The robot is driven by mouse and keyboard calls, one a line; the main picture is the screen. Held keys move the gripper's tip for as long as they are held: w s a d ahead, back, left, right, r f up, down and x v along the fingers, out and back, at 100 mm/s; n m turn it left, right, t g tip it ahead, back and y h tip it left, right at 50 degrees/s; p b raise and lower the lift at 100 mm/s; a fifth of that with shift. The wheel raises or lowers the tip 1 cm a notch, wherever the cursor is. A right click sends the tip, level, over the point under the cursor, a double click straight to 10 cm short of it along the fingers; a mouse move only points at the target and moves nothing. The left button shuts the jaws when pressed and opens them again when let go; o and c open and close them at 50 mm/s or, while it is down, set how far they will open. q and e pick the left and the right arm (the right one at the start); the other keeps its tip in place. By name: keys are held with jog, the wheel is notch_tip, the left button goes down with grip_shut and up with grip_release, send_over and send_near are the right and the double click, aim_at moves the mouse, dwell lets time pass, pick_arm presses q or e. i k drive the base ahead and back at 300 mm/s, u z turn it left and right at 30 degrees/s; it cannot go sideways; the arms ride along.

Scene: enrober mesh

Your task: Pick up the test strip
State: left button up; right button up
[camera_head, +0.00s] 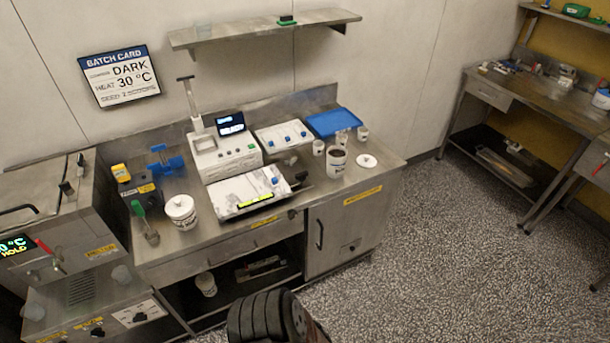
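I cannot pick out the test strip with certainty; it may be too small to tell at this distance. A white tray-like board (234,190) lies on the steel counter (160,250), with a bright yellow-green strip (256,202) along its front edge; I cannot tell whether that is a label. Behind it stands a white machine with a lit screen (230,125). A second white panel (270,135) with several small blue pieces lies to its right. Neither gripper's fingertips show. A black ribbed part at the bottom edge seems to be mine.
A white lidded tub (181,212), a green-handled tool (146,226) and a blue stand (166,162) are on the counter's left. A brown-filled pot (336,162), white cups and a blue tray (333,121) are on its right. The speckled floor (430,240) at right is clear.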

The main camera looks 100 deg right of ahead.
aim_at(273, 179)
jog(key=z, duration=3.05)
